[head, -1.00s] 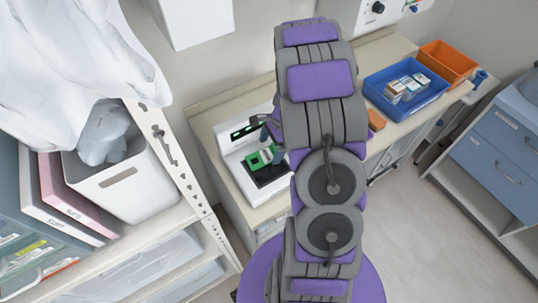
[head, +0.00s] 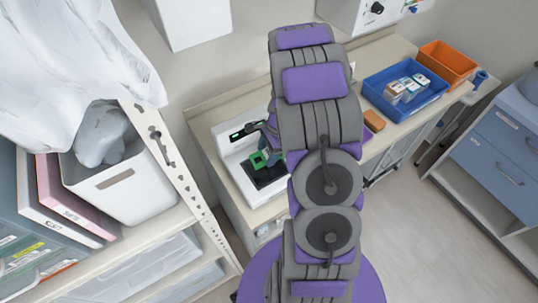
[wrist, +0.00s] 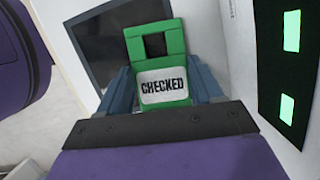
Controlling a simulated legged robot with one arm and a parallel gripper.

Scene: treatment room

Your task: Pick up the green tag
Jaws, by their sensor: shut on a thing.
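The green tag (wrist: 175,48) has a square hole at one end and a white label reading "CHECKED". My gripper (wrist: 163,80) is shut on it, with a blue-grey finger on each side of the label. In the head view the tag (head: 258,160) shows as a small green patch at my gripper (head: 268,153), over the dark plate (head: 268,177) of a white device (head: 238,160). My arm hides part of the device. I cannot tell whether the tag touches the plate.
The device's green display (head: 248,130) is close to my gripper. A shelf upright (head: 180,165) and a white bin (head: 130,185) stand at left. A blue tray (head: 385,85) with small boxes, an orange tray (head: 445,62) and an orange-brown block (head: 374,121) sit at right on the counter.

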